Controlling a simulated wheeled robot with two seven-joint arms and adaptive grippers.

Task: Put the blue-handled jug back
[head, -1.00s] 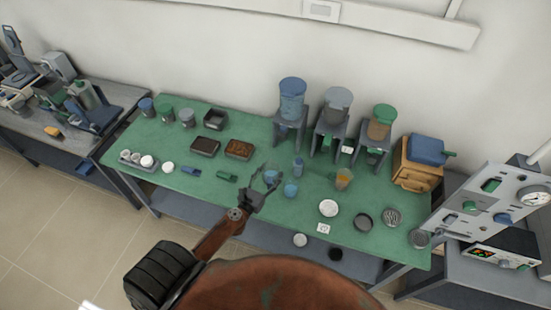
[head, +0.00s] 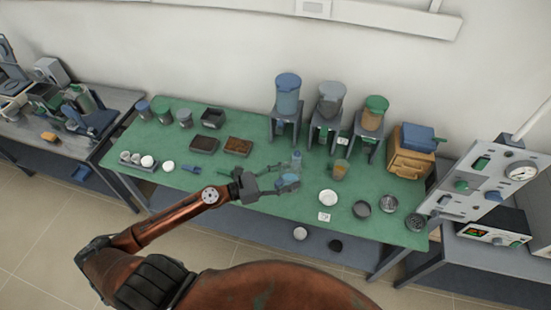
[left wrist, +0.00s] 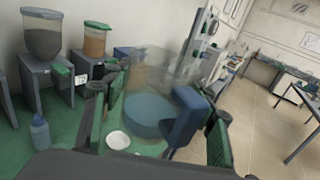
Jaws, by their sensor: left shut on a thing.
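The jug (left wrist: 150,112) is clear with a blue lower part, and its blue handle (left wrist: 185,115) faces right in the left wrist view. My left gripper (left wrist: 162,122) is shut on it, one finger on each side. In the head view the left gripper (head: 275,185) reaches over the front middle of the green table, with the blue of the jug (head: 289,181) at its fingertips. The jug's base and its gap to the table are hard to tell. My right gripper is not in view.
Three dispensers stand at the back, with blue (head: 288,95), grey (head: 331,98) and green-lidded (head: 374,112) containers. A white bowl (head: 328,197) lies to the right.

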